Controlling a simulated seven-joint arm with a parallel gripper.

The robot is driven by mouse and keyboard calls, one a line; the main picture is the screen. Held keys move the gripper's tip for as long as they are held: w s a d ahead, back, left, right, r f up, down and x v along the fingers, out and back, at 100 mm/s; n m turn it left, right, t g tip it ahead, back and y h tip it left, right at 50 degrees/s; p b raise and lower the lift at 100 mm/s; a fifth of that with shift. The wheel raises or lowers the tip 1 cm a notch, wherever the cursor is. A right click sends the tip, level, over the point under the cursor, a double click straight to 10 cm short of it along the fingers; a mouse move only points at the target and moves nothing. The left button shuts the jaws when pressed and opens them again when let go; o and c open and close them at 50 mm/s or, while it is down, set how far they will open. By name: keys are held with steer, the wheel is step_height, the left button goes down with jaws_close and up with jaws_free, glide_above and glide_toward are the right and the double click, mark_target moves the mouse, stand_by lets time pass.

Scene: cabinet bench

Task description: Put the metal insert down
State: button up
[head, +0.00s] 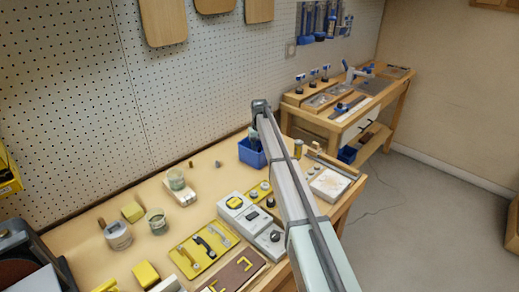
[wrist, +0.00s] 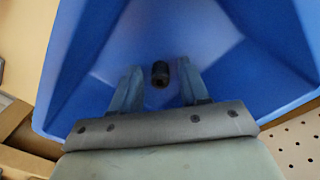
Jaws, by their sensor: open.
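A small dark cylindrical piece, which looks like the metal insert (wrist: 160,74), shows in the wrist view inside the blue bin. It appears between and a little beyond my fingertips, and I cannot tell whether it rests on the bin's floor. My gripper (wrist: 158,88) is open, with its two fingers spread on either side of the piece and a gap to each. The blue bin (wrist: 75,75) surrounds the fingers in the wrist view. In the head view the blue bin (head: 247,153) stands at the back of the bench, partly hidden by my arm. The insert is hidden there.
The wooden bench (head: 215,185) holds a yellow tray of handles (head: 204,248), a white-grey device (head: 250,224), glass jars (head: 157,221) and a white tray (head: 330,184). A pegboard wall (head: 150,90) rises close behind the bin. A second bench (head: 345,105) stands farther back.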

step_height(320, 180, up, 12)
steer(key=shift+r, duration=0.15)
stand_by(0.5)
steer(key=shift+o, duration=0.5)
